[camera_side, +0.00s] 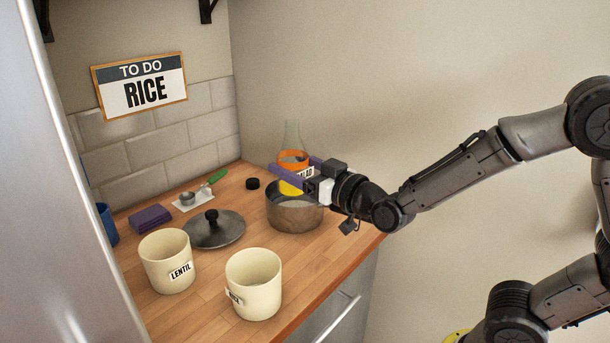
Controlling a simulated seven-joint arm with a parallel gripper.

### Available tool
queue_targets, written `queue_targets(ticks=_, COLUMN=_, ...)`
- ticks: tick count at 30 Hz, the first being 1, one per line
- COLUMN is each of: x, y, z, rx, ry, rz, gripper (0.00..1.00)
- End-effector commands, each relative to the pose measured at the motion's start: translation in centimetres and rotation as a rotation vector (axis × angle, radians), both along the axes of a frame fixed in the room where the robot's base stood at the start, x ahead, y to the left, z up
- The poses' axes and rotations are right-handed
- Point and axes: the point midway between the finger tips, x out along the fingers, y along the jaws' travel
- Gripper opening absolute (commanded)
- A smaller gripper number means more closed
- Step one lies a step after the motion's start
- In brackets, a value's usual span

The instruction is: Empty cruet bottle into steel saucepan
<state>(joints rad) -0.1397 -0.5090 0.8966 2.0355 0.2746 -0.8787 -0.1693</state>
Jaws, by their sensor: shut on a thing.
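The cruet bottle (293,135) is clear glass with an orange band, a partly hidden label and yellow at its lower part. It looks roughly upright, with its narrow neck up. My gripper (299,173) has its purple fingers shut on the bottle. The fingers and wrist hide part of its body. The steel saucepan (295,219) stands on the wooden counter near the right edge, open at the top. The bottle's lower end overlaps the pan's far rim in the picture; I cannot tell how high it is above the pan.
A dark lid (230,233) lies left of the pan. Cream canisters marked LENTIL (160,258) and, partly readable, another (258,293) stand in front.

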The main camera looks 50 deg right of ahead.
Motion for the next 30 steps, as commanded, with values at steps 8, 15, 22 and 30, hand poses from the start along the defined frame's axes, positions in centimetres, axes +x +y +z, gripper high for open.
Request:
queue_targets(ticks=8, x=6.2, y=-2.5, z=0.1, rx=0.002, ry=-0.004, rz=-0.003, gripper=0.01)
queue_targets(ticks=15, x=9.6, y=-4.8, z=-0.2, rx=-0.004, ry=0.000, rz=-0.006, gripper=0.01)
queue_targets(ticks=22, x=11.3, y=-6.3, z=-0.5, rx=-0.010, ry=0.005, rz=-0.011, gripper=0.01)
queue_targets(ticks=30, x=11.2, y=-6.1, z=-4.2, rx=-0.009, ry=0.008, rz=-0.009, gripper=0.01)
